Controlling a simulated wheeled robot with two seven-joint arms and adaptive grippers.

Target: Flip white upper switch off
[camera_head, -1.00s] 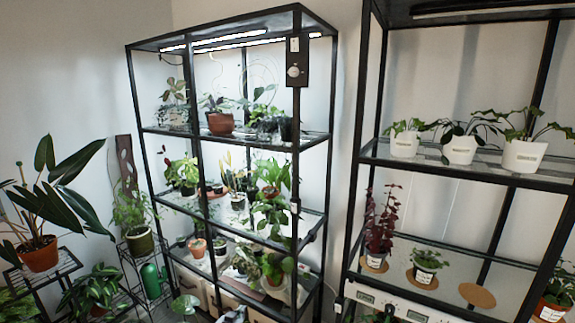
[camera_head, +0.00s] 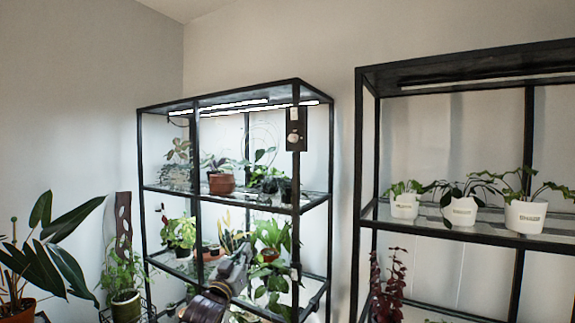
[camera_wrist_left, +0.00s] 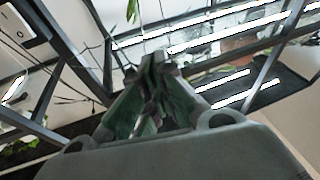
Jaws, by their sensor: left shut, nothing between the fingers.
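The white upper switch (camera_head: 294,113) sits at the top of a dark panel (camera_head: 302,128) on the front right post of the left shelf. A round knob (camera_head: 294,138) is below it. My left gripper (camera_head: 238,266) is in front of the left shelf's lower plants, below and left of the panel, apart from it. Its fingers are shut and empty, and also show in the left wrist view (camera_wrist_left: 152,68). There, a white plate with a marked rocker (camera_wrist_left: 18,26) shows at the upper left; I cannot tell whether it is the same switch. My right gripper is not in view.
The left shelf's light bars (camera_head: 233,105) are lit. Its tiers hold several potted plants, including one in a terracotta pot (camera_head: 221,183). The right shelf carries white pots (camera_head: 460,211). A large leafy plant (camera_head: 50,245) stands at the left. Open space lies before the shelves.

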